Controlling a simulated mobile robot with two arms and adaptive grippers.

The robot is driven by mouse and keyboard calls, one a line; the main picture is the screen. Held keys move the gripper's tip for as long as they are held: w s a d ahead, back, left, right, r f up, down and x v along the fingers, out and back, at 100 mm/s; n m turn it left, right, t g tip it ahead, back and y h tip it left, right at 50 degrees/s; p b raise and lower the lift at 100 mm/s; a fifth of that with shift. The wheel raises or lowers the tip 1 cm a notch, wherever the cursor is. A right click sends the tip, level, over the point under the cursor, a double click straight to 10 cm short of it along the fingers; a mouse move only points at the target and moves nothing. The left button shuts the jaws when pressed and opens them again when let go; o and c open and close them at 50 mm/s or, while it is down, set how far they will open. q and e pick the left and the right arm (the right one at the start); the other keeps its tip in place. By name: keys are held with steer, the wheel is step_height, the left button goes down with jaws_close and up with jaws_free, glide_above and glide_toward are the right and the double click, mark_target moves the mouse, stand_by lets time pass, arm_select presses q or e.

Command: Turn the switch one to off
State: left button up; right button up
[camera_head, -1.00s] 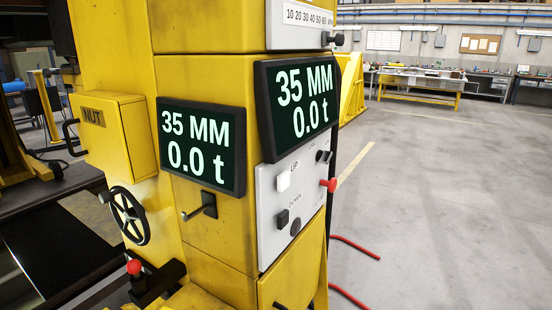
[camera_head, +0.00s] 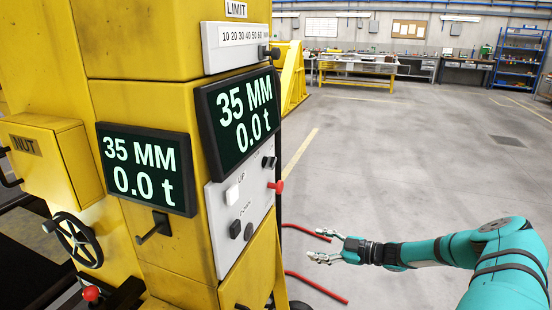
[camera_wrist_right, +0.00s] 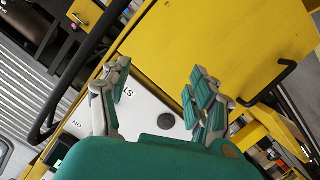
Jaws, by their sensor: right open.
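The white control panel (camera_head: 240,222) is on the yellow column's right face. Near its right edge sit a black switch knob (camera_head: 269,161) and a red knob (camera_head: 277,187). I cannot read which is switch one. A white UP button (camera_head: 232,194) and a black DOWN button (camera_head: 235,229) are on the same panel. My right gripper (camera_head: 321,245) is open and empty, to the right of the panel and apart from it. In the right wrist view its spread fingers (camera_wrist_right: 160,92) face the white panel (camera_wrist_right: 145,112), with an ON label partly visible. My left gripper is out of view.
Two black displays (camera_head: 147,168) (camera_head: 238,118) read 35 MM and 0.0 t. A limit scale panel (camera_head: 234,42) sits above. A crank handle (camera_head: 153,228) and a handwheel (camera_head: 76,241) jut out. Red hoses (camera_head: 316,287) lie on the open floor at right.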

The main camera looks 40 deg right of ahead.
steer(key=s+d+r+n+t+y+p, duration=0.1)
steer(key=s+r+n+y+p, duration=0.2)
steer(key=r, duration=2.1)
glide_toward(270, 163)
steer(key=b+x, duration=0.3)
steer(key=x, duration=0.5)
steer(key=shift+w+d+f+m, duration=0.2)
steer(key=shift+w+f+m, duration=0.15)
steer(key=shift+w+m, duration=0.1)
steer(key=shift+c, duration=0.3)
steer(key=c, duration=1.1)
